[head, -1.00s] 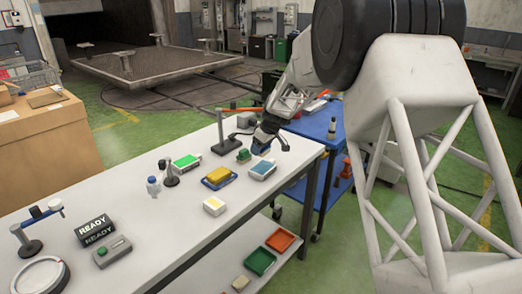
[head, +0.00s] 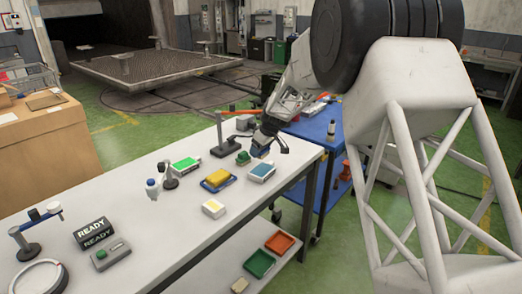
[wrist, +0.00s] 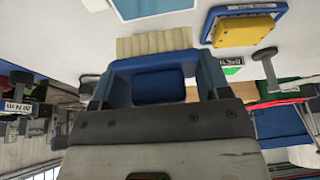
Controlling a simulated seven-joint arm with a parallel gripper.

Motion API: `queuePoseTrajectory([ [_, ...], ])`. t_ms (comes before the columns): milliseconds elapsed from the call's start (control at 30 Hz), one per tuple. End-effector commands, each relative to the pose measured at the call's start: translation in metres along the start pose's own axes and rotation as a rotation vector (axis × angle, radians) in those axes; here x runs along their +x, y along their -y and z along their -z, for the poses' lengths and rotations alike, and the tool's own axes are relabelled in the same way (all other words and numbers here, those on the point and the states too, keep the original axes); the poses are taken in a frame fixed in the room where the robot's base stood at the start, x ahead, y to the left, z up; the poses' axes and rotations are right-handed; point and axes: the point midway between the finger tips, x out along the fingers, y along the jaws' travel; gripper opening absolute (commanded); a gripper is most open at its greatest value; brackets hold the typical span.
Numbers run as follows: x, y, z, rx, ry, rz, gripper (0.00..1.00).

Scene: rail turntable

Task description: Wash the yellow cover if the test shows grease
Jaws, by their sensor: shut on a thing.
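The yellow cover (head: 218,176) lies in a shallow blue tray (head: 206,187) on the white bench. Both also show in the wrist view, the yellow cover (wrist: 245,32) and its blue tray (wrist: 284,10) at the upper right. My gripper (head: 262,151) is shut on a blue brush (wrist: 122,92) with pale bristles (wrist: 158,42). It is to the right of the cover, just behind a white tray with a blue inside (head: 262,170). That tray's blue inside (wrist: 150,8) shows beyond the bristles in the wrist view. The brush is mostly hidden in the head view.
A green object (head: 243,157) stands beside a post with an orange arm (head: 226,145). A green-screened device (head: 186,164), a small bottle (head: 152,188), a white-and-yellow block (head: 213,208) and a READY sign (head: 93,232) stand on the bench. Green (head: 259,263) and red trays (head: 279,242) sit below.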

Motion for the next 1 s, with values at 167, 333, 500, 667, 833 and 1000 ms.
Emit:
queuePoseTrajectory([
  [167, 0.005, 0.000, -0.002, 0.000, 0.001, 0.001, 0.51],
  [333, 0.015, 0.000, -0.006, 0.000, 0.001, 0.000, 0.51],
  [500, 0.027, 0.000, -0.011, -0.001, 0.001, 0.001, 0.51],
  [667, 0.039, 0.000, -0.016, 0.001, 0.001, 0.001, 0.51],
  [833, 0.048, 0.000, -0.020, 0.000, 0.000, 0.001, 0.51],
  [1000, 0.053, 0.000, -0.022, -0.001, 0.000, 0.001, 0.51],
])
